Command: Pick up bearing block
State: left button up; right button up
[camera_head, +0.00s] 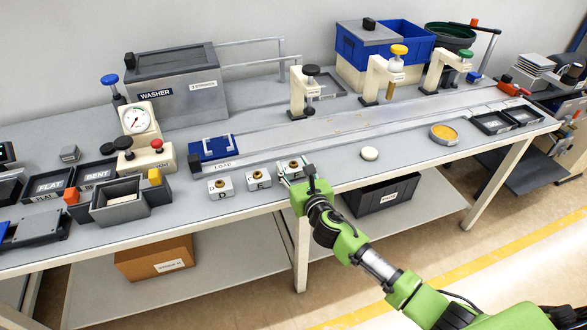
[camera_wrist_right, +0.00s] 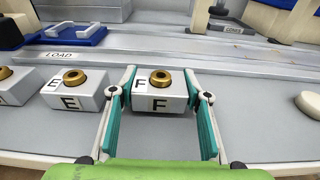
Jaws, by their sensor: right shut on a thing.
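Three light grey bearing blocks with brass bushings stand in a row on the bench. They are the block marked D (camera_head: 220,188), the block marked E (camera_head: 258,180) and the block marked F (camera_wrist_right: 160,104). My right gripper (camera_head: 293,172) is shut on block F, which also shows partly at the fingers in the head view. In the right wrist view the teal finger pads lie along both sides of block F, and its front and top face me. Block F looks upright and at bench level; I cannot tell whether it is lifted. My left gripper is not in view.
Block E (camera_wrist_right: 75,92) stands close left of the right gripper. A blue fixture (camera_head: 211,148) and the LOAD strip (camera_head: 224,165) lie behind. A round cream disc (camera_head: 369,153) lies to the right. The bench's front edge is near, with free surface around the disc.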

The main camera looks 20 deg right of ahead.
aim_at(294, 163)
notch_tip(294, 163, up, 3)
jog(key=shift+r+p, duration=0.1)
jog(key=shift+p, duration=0.3)
jog(key=s+d+r+p, duration=0.1)
jog(key=s+d+r, duration=0.2)
jog(key=s+r, duration=0.25)
jog(key=s+d+r, duration=0.4)
jog(key=s, duration=0.3)
jog(key=s+a+r+m+g+h, duration=0.1)
jog(key=s+a+r+m+h, duration=0.2)
jog(key=s, duration=0.5)
jog(key=s+a+r+m+g+h, duration=0.1)
jog(key=s+a+m+h, duration=0.2)
jog(key=s+a+h, duration=0.3)
jog(key=w+d+f+n+t+y, duration=0.1)
jog(key=w+d+f+n+y, duration=0.1)
jog(key=w, duration=0.5)
jog(key=w+d+f+n+t+y, duration=0.1)
jog(key=w+d+f+n+y, duration=0.1)
jog(key=w+d+n+y, duration=0.2)
jog(key=w+d+y, duration=0.2)
jog(key=w+y, duration=0.1)
jog(key=shift+d, duration=0.25)
jog(key=shift+w+f, duration=0.1)
